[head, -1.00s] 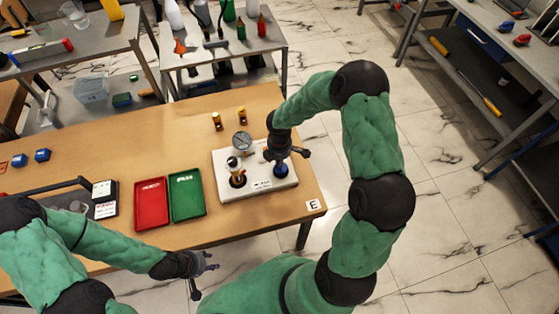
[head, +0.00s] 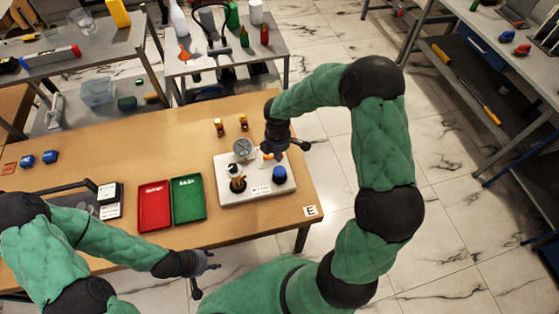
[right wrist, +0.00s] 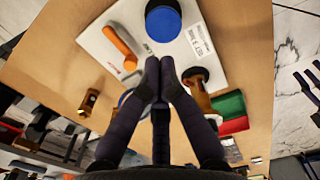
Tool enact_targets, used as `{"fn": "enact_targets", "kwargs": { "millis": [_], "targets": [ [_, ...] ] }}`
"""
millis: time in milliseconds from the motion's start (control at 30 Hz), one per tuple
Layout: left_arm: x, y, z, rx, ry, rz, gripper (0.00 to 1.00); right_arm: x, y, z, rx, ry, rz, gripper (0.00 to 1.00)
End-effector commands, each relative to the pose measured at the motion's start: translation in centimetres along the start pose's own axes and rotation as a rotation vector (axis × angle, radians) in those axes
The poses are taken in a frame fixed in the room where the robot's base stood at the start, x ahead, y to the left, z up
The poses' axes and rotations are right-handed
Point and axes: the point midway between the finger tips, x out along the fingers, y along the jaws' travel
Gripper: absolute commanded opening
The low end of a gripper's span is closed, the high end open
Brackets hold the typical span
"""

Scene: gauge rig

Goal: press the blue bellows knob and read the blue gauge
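The blue bellows knob (head: 279,174) stands at the right end of the white rig plate (head: 257,194). It also shows in the right wrist view (right wrist: 163,22), just beyond my fingertips. My right gripper (head: 281,147) is above the plate behind the knob, apart from it. In the right wrist view its fingers (right wrist: 160,66) are together, with nothing between them. A round grey gauge (head: 243,148) stands at the plate's back; its reading is too small to tell. A blue-rimmed round thing (right wrist: 126,98) is partly hidden behind my fingers. My left gripper (head: 207,272) is open and empty before the table.
A dark knob (head: 238,185) is at the plate's left, and an orange bar (right wrist: 120,42) lies near the blue knob. Red (head: 154,206) and green (head: 188,199) trays lie left of the plate.

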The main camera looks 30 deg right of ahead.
Motion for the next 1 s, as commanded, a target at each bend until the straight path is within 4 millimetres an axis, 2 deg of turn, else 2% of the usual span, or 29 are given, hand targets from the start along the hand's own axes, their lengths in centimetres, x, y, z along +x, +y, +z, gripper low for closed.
{"fn": "enact_targets", "kwargs": {
  "millis": [33, 100, 300, 1000],
  "targets": [
    [-0.3, 0.1, 0.0, 0.0, 0.0, 0.0, 0.4, -1.2, 0.1, 0.0, 0.002, 0.0, 0.003, 0.0],
    [-0.4, 0.2, 0.0, 0.0, 0.0, 0.0, 0.4, -2.3, 0.1, 0.0, 0.001, 0.0, 0.003, 0.0],
    [-0.7, 0.2, 0.0, 0.0, 0.0, 0.0, 0.4, -4.2, 0.1, 0.0, 0.002, 0.0, 0.002, 0.0],
    [-0.7, 0.3, 0.0, 0.0, 0.0, 0.0, 0.4, -4.5, 0.0, 0.1, 0.001, 0.0, 0.0, 0.0]
  ]
}}
